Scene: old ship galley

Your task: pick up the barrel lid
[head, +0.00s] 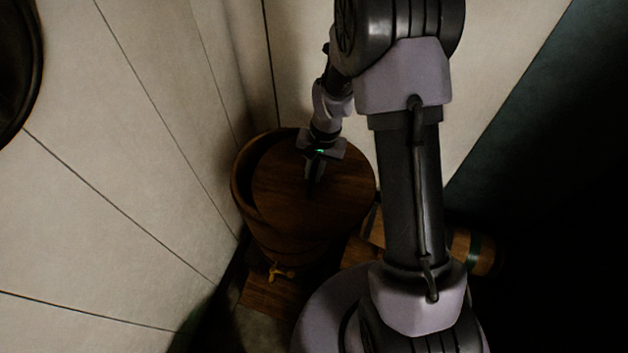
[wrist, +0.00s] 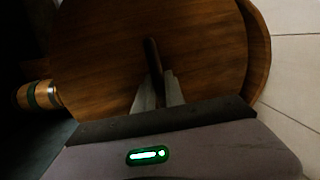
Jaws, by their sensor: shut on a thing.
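The barrel lid (head: 281,192) is a round brown wooden disc with a raised bar handle. It is over the mouth of the wooden barrel (head: 241,180), shifted to the right, so a dark gap shows along the left inside of the rim. I cannot tell how high it is off the rim. In the wrist view the lid (wrist: 205,45) fills the middle, with its dark handle (wrist: 151,52) upright in the picture. My gripper (head: 313,180) reaches down from above. It is shut on the handle, and its fingers (wrist: 158,88) show on both sides of the handle's near end.
The barrel has a tap (head: 281,273) low on its front. A small keg with a green band (head: 474,250) lies to the right, partly behind my arm. Pale panelled walls (head: 130,130) stand close on the left and behind. The right side is very dark.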

